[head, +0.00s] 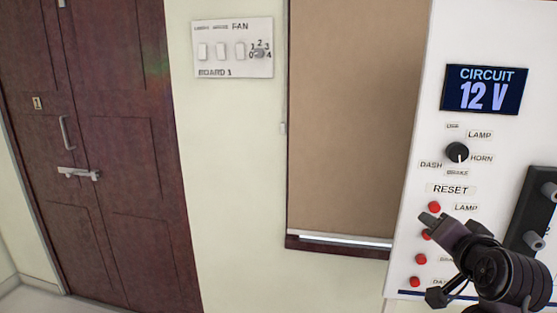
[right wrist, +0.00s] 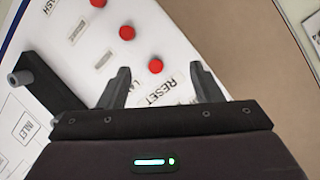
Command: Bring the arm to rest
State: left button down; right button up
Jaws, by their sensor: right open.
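My right arm and gripper (head: 432,257) show at the lower right of the head view, in front of the white circuit panel (head: 420,130). The gripper's two fingers are spread apart with nothing between them. In the right wrist view the open gripper (right wrist: 160,72) points towards the panel face, with the RESET label (right wrist: 160,91) and a red button (right wrist: 155,66) seen between the fingertips. I cannot tell whether a fingertip touches the panel. My left gripper is in neither view.
The panel carries a 12 V display (head: 484,90), a black knob (head: 457,152) and several red buttons. A black bracket (head: 541,225) stands out at the right. A switch board (head: 232,48), a brown board (head: 352,120) and a dark door (head: 125,150) lie leftward.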

jog(key=s+a+f+n+g+y, duration=0.1)
jog(key=s+a+f+n+g, duration=0.25)
jog(key=f, duration=0.55)
jog(key=s+a+f+n+g+y, duration=0.1)
jog(key=s+a+f+n+g, duration=0.2)
jog(key=f, duration=0.5)
jog(key=s+a+f+n+g, duration=0.2)
jog(key=s+a+f, duration=0.1)
jog(key=s+f, duration=0.4)
jog(key=s+a+f+n+g, duration=0.25)
jog(key=s+f, duration=0.35)
jog(key=s, duration=0.3)
notch_tip(320, 180, down, 27)
jog(key=s+d+f+g, duration=0.2)
jog(key=s+f, duration=1.9)
jog(key=shift+d+n, duration=0.4)
jog(key=shift+s, duration=0.1)
